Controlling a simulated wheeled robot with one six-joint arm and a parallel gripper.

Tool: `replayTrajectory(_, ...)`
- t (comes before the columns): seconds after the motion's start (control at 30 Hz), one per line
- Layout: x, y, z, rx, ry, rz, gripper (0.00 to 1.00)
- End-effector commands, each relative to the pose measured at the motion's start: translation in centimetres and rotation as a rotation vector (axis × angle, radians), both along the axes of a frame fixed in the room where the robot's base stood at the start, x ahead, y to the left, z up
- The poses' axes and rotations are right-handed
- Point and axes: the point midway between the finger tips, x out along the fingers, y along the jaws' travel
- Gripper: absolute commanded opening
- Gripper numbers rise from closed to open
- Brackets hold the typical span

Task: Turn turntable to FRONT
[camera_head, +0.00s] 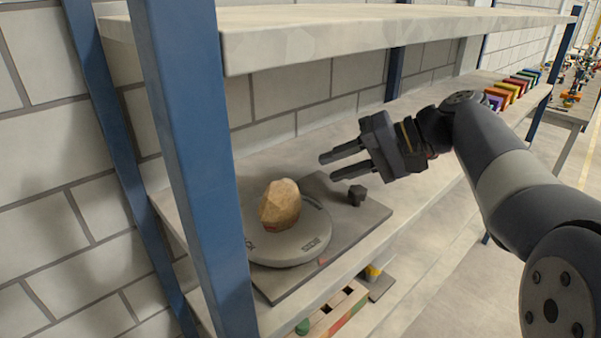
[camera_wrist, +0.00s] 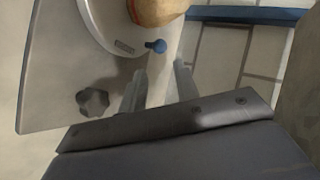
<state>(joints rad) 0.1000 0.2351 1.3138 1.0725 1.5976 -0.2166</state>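The turntable (camera_head: 284,250) is a round grey disc on a grey rectangular base plate (camera_head: 345,229) on the shelf. A tan faceted rock (camera_head: 280,205) sits on the disc. Small dark labels, too small to read, are on its rim; one faces the shelf's front. A small red mark (camera_head: 322,261) is on the plate near that label. A dark lobed knob (camera_head: 357,194) stands on the plate. In the wrist view, a blue peg (camera_wrist: 157,45) is at the rim of the disc (camera_wrist: 96,18). My gripper (camera_head: 326,169) is open and empty, above and behind the knob.
A blue shelf post (camera_head: 190,150) stands in front on the left, and an upper shelf (camera_head: 400,36) is overhead. A brick wall is behind. Colored blocks (camera_head: 516,87) stand farther right on the shelf. A lower level holds a colored box (camera_head: 345,312).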

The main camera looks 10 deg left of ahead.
Motion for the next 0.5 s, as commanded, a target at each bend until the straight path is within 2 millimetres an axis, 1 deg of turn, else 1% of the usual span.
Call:
replayTrajectory(0.03,0.0,1.0,-0.3,0.001,0.003,0.006,0.30)
replayTrajectory(0.2,0.2,3.9,-1.9,0.001,0.004,0.005,0.30)
replayTrajectory(0.37,0.4,5.9,-3.0,0.000,0.002,0.004,0.30)
replayTrajectory(0.5,0.5,6.8,-3.6,0.001,0.000,0.002,0.30)
